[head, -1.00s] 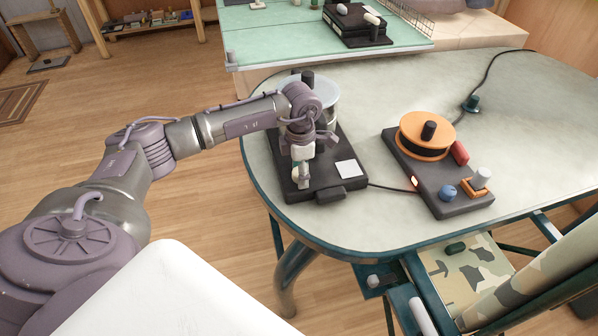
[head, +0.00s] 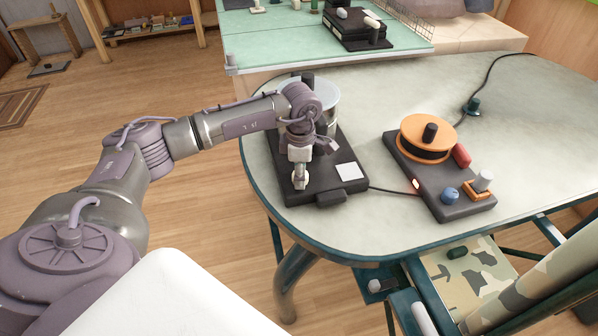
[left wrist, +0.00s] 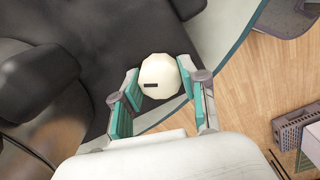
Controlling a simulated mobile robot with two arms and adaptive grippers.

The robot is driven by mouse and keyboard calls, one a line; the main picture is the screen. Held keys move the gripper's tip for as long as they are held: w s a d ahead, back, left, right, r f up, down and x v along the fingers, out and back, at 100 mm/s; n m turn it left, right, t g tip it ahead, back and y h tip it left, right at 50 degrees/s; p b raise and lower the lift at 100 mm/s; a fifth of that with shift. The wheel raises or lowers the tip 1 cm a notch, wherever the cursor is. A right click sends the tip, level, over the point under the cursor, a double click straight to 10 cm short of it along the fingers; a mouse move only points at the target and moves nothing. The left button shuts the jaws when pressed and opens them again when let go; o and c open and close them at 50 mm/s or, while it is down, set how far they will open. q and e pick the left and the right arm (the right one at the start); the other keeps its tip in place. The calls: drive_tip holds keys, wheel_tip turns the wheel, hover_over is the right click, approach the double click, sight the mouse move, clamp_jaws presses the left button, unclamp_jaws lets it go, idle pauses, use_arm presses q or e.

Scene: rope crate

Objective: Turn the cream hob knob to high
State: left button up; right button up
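The cream hob knob (left wrist: 160,78) shows in the left wrist view on the dark hob (left wrist: 90,25), with a short dark mark on its face near the left edge. My left gripper (left wrist: 158,72) has its two teal-padded fingers on either side of the knob. The right finger is at the knob's edge and the left one very close; I cannot tell whether both press on it. In the head view my left gripper (head: 300,182) points down over the near left part of the hob (head: 325,188) and mostly hides the knob. My right gripper is out of view.
A pot (head: 325,92) stands at the back of the hob, partly behind my arm. To the right is a dark unit with an orange reel (head: 428,137), a blue knob (head: 449,195) and a red part (head: 461,155). The right of the grey table (head: 525,120) is clear.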

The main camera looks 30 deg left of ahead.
use_arm(q)
clamp_jaws()
drive_tip(key=shift+f+m+b, duration=0.15)
drive_tip(key=shift+m+b, duration=0.5)
drive_tip(key=shift+m, duration=1.25)
drive_tip(key=o, duration=0.8)
unclamp_jaws()
drive_tip(key=shift+c, duration=0.2)
drive_tip(key=shift+r+p, duration=1.5)
drive_tip(key=shift+r, duration=1.15)
